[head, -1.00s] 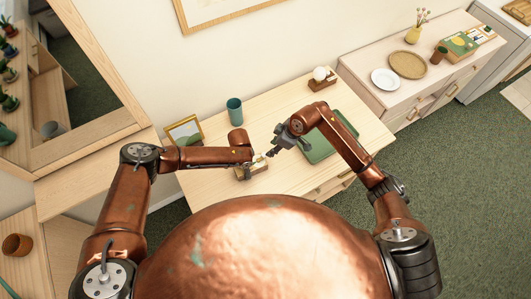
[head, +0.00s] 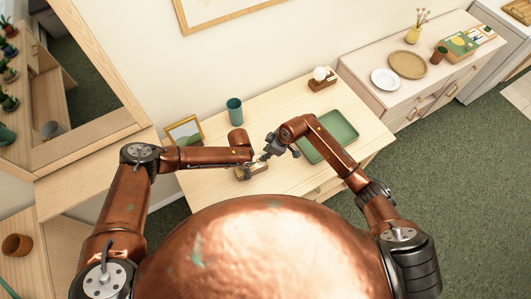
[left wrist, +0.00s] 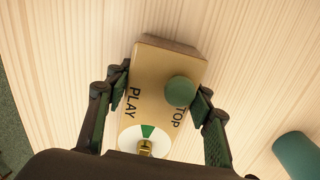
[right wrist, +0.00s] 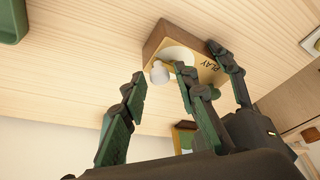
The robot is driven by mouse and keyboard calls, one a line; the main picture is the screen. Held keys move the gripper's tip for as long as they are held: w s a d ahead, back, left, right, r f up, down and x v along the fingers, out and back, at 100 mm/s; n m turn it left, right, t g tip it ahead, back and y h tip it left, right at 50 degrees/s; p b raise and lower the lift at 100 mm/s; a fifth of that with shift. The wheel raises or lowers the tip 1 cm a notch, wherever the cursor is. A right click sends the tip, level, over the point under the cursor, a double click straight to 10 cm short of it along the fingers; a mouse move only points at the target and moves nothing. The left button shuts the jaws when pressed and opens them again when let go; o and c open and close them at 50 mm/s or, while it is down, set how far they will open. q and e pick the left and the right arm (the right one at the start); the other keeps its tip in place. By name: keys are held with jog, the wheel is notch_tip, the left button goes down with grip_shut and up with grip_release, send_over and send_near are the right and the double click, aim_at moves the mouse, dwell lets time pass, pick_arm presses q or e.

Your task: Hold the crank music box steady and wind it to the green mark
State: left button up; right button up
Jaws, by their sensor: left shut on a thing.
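The music box (head: 262,167) is a small wooden box on the table. The left wrist view shows its brass-coloured top (left wrist: 160,75) with the words PLAY and what looks like STOP, a round green knob (left wrist: 180,91), and a white dial with a green wedge (left wrist: 147,131). My left gripper (left wrist: 163,88) is shut on the box, one finger on each side. The right wrist view shows the white crank knob (right wrist: 160,73) at the box's side. My right gripper (right wrist: 163,82) is open; its fingertips are close to the knob, which appears between them. Contact cannot be told.
A green tray (head: 345,130) lies right of the box. A teal cup (head: 234,110), a picture frame (head: 184,131) and a wooden stand with a white ball (head: 321,79) stand farther back. The table between cup and tray is clear.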

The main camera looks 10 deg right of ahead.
grip_shut()
dwell(0.3)
